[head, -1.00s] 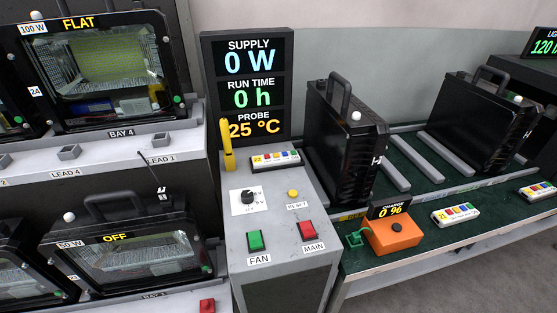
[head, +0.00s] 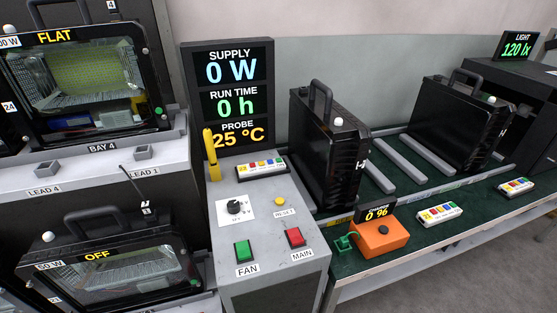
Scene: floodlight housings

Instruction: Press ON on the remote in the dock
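A white remote with coloured buttons (head: 262,168) lies at the back of the grey console, below the display panel. A similar remote (head: 439,216) lies on the green bench, right of the orange box. A third remote (head: 516,187) lies farther right on the bench. The button labels are too small to read, and I cannot tell which remote sits in a dock. Neither of my grippers is in view.
The console (head: 264,268) carries a green FAN switch (head: 243,250), red MAIN switch (head: 294,237), yellow RESET button (head: 279,201), black knob (head: 233,205) and yellow upright probe (head: 211,155). Black housings (head: 325,150) stand on the bench.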

